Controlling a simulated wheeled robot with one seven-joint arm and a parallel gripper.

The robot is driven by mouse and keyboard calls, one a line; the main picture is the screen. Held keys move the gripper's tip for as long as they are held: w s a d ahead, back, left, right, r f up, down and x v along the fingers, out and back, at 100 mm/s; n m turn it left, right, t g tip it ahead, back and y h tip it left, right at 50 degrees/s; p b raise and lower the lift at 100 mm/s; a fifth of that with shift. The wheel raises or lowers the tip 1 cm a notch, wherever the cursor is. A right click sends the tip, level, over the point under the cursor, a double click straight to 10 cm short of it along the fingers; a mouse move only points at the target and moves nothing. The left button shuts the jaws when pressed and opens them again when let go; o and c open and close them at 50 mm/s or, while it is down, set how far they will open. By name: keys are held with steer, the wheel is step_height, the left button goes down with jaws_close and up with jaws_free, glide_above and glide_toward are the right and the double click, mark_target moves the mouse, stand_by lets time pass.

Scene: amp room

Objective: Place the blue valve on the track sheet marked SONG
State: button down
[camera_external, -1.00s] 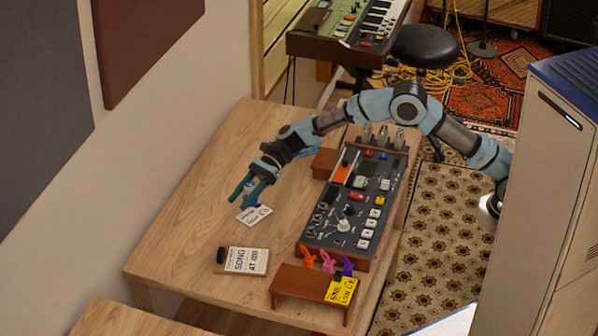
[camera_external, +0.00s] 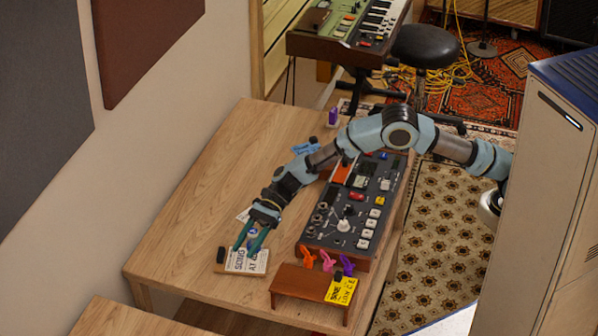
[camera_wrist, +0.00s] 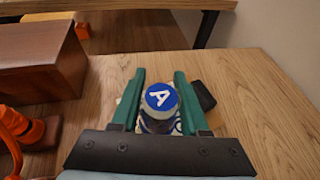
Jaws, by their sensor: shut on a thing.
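My gripper (camera_external: 251,243) has its green fingers shut on the blue valve (camera_external: 253,232), a small clear tube with a round blue cap. In the wrist view the cap (camera_wrist: 161,97) shows a white letter A between the fingers (camera_wrist: 159,76). The track sheet marked SONG (camera_external: 238,267) is a white sheet with a wooden strip and dark clip at its left end. The gripper and valve are over the sheet and hide part of it. I cannot tell whether the valve touches it.
A mixing console (camera_external: 345,220) stands right of the gripper. A small wooden stand (camera_external: 295,287) with a yellow sheet (camera_external: 340,290) is at front right. Orange, pink and purple clips stand behind it. Another white sheet (camera_external: 242,215) is partly hidden behind my gripper. The left tabletop is clear.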

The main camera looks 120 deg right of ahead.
steer(key=shift+f, duration=1.2)
steer(key=shift+f, duration=0.15)
steer(key=shift+c, duration=2)
jaws_free()
steer(key=shift+r, duration=0.25)
steer(key=b+v, duration=0.1)
steer(key=v, duration=1.1)
